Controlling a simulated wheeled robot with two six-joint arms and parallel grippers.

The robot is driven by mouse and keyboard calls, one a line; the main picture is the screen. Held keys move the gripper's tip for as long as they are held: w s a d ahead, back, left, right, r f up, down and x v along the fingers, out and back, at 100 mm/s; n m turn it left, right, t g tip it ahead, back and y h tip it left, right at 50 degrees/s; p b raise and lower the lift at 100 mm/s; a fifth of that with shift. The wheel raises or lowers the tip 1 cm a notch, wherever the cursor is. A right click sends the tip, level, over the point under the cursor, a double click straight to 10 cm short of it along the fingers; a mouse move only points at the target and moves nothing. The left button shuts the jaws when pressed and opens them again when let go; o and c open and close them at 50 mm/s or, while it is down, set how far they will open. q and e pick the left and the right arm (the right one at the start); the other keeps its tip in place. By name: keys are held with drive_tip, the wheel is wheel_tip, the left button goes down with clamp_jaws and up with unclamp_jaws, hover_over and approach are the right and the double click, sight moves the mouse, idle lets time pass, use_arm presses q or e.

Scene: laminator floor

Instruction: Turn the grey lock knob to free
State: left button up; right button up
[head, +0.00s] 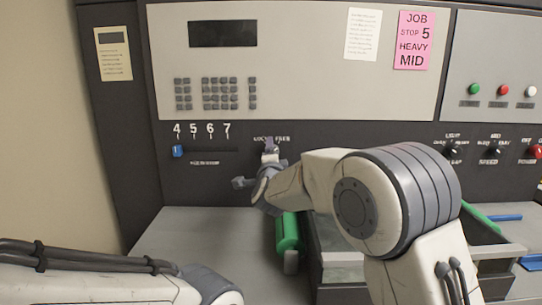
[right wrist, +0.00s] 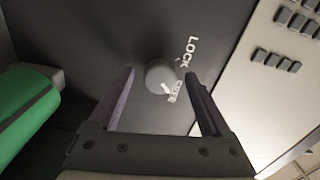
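The grey lock knob (right wrist: 158,75) is on the dark panel in the right wrist view, beside the white words LOCK and FREE. A white mark on its face lies on the side nearest FREE and points roughly at that word. My right gripper (right wrist: 160,74) is open, with one finger on each side of the knob and a visible gap at both. In the head view my right gripper (head: 269,158) is at the panel just below the LOCK FREE label (head: 271,139) and hides the knob. My left gripper is out of view.
A blue slider (head: 178,151) sits under the numbers 4 to 7, left of the knob. A green roller (head: 288,233) lies below my right gripper, beside an open tray (head: 343,267). Small black switches (head: 453,151) are at the right.

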drive_tip(key=shift+s, duration=0.1)
drive_tip(key=s+b, duration=0.1)
drive_tip(key=s, duration=0.9)
drive_tip(key=shift+s+f+b, duration=0.15)
drive_tip(key=shift+f+b, duration=0.05)
drive_tip(key=shift+b, duration=0.1)
